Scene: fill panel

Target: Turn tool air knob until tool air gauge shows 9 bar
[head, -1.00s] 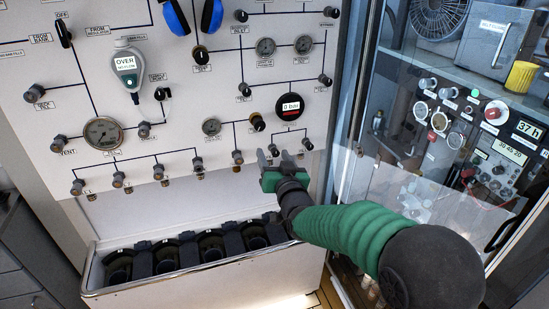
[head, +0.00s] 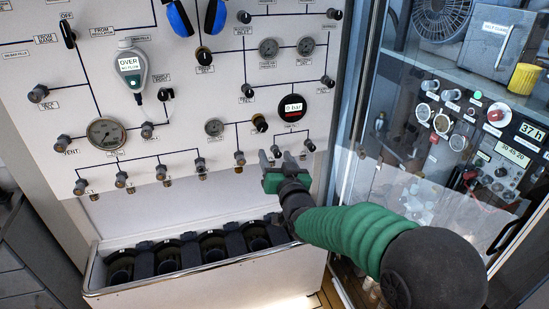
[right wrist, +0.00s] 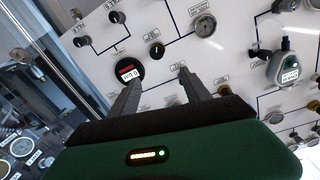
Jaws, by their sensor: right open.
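A round digital gauge (head: 292,107) on the white panel has a red band and reads 0 bar. It also shows in the right wrist view (right wrist: 128,71). A black knob (head: 260,123) sits just left of it, and also shows in the right wrist view (right wrist: 156,50). The small labels are too blurred to tell which is marked tool air. My right gripper (head: 276,157) is open and empty, in front of the panel below the gauge and knob. In the right wrist view its two fingers (right wrist: 160,80) point at the panel, apart from the knob. My left gripper is out of view.
Several grey valve knobs (head: 200,165) line the panel's lower edge. A dial gauge (head: 214,127) and a larger one (head: 106,132) are further left. A white bin (head: 180,277) with dark cups stands below. A glass-fronted cabinet (head: 400,180) is to the right.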

